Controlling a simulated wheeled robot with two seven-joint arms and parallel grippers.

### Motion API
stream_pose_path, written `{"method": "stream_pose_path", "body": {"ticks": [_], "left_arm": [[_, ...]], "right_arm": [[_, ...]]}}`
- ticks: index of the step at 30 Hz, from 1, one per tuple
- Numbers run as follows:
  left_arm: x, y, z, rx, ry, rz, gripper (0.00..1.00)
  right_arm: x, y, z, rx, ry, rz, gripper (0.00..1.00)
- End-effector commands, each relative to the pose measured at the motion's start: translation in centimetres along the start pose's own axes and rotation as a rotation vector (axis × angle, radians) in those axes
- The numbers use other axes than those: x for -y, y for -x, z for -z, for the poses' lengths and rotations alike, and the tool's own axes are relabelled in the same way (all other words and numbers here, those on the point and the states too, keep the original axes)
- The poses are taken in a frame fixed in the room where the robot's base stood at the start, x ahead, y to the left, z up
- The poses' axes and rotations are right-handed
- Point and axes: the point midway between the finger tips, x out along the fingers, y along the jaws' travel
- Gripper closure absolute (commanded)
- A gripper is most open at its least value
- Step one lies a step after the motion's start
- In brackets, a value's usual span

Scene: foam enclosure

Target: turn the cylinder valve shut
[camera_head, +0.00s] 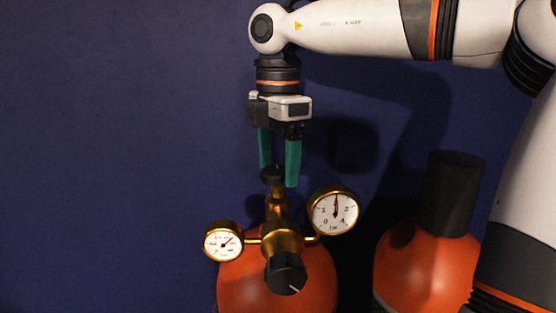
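A brass regulator (281,241) with two dials sits on top of an orange-red gas cylinder (240,285). The cylinder valve's small black handwheel (272,174) is at the top of the brass stem. My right gripper (279,176) points straight down from above, its two teal fingers apart with a clear gap between them. Its fingertips are at the handwheel's height, one to each side of it in the picture. I cannot tell whether they touch it. My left gripper is not in view.
A left gauge (223,242), a larger right gauge (334,210) and a black front knob (285,273) project around the stem. A second orange-red cylinder (425,265) with a dark cap (452,193) stands right. The blue wall (110,140) is bare at left.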

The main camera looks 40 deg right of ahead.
Motion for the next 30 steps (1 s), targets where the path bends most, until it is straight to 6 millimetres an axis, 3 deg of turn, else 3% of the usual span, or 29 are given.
{"method": "stream_pose_path", "body": {"ticks": [11,24,30], "left_arm": [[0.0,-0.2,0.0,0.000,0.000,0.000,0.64],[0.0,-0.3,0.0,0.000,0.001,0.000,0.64],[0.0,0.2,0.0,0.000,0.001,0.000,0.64]], "right_arm": [[0.0,0.6,0.0,0.000,0.001,-0.004,0.30],[0.1,9.2,-0.1,0.002,0.001,-0.003,0.30],[0.1,11.5,-0.1,0.001,0.001,-0.003,0.30]]}}
